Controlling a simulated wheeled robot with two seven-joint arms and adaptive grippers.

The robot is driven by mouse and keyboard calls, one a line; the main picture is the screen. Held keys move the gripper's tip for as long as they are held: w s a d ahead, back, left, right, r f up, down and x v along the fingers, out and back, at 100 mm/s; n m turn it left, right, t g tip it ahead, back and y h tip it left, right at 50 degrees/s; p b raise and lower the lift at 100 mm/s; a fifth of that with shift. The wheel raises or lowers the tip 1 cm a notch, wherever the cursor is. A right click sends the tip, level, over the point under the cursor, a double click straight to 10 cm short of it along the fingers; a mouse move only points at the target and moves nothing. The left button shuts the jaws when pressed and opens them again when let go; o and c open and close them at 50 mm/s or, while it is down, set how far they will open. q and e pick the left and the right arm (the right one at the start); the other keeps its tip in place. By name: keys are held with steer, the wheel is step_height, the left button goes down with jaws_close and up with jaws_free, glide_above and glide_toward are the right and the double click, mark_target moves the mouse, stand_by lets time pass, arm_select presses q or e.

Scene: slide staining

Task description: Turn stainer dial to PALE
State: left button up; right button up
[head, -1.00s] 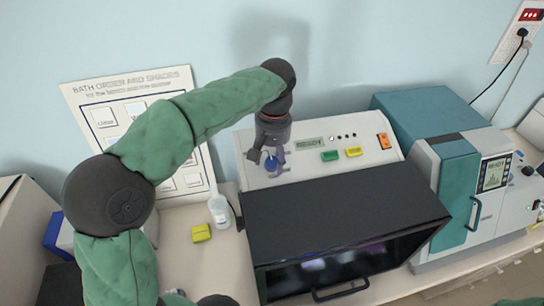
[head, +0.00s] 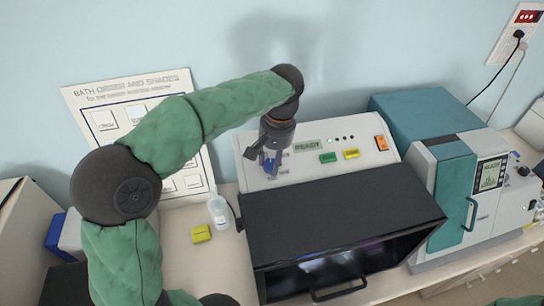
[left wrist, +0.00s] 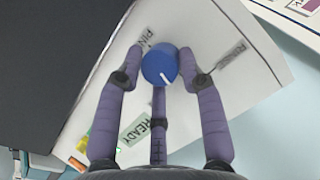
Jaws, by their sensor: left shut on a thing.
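The stainer (head: 340,160) has a sloped white panel above a black hood, with a READY display (head: 307,145). My left gripper (head: 268,164) is over the left part of that panel, its purple fingers around the blue dial, which they mostly hide in the head view. In the left wrist view the dial (left wrist: 158,66) shows between the fingertips of the left gripper (left wrist: 161,60), which is shut on it. The dial's white mark points to the lower right there. My right gripper is out of view.
A green button (head: 327,157), a yellow button (head: 351,154) and an orange switch (head: 381,143) sit right of the dial. A teal and white machine (head: 452,185) stands at the right. A bottle (head: 218,211) and a yellow block (head: 201,233) stand at the left.

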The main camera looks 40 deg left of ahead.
arm_select(q)
steer(key=m+p, duration=0.1)
steer(key=m, duration=0.1)
steer(key=m+y+p, duration=0.1)
steer(key=m, duration=0.1)
steer(key=shift+d+g+y, duration=0.15)
steer(key=shift+g+y, duration=0.15)
steer(key=shift+g, duration=0.1)
steer(key=m, duration=0.2)
steer(key=m+y+p, duration=0.1)
steer(key=m, duration=0.1)
steer(key=shift+d+m+y, duration=0.1)
steer(key=shift+m+y, duration=0.2)
steer(key=shift+m, duration=0.1)
steer(key=shift+p, duration=0.3)
steer(key=o, duration=1.1)
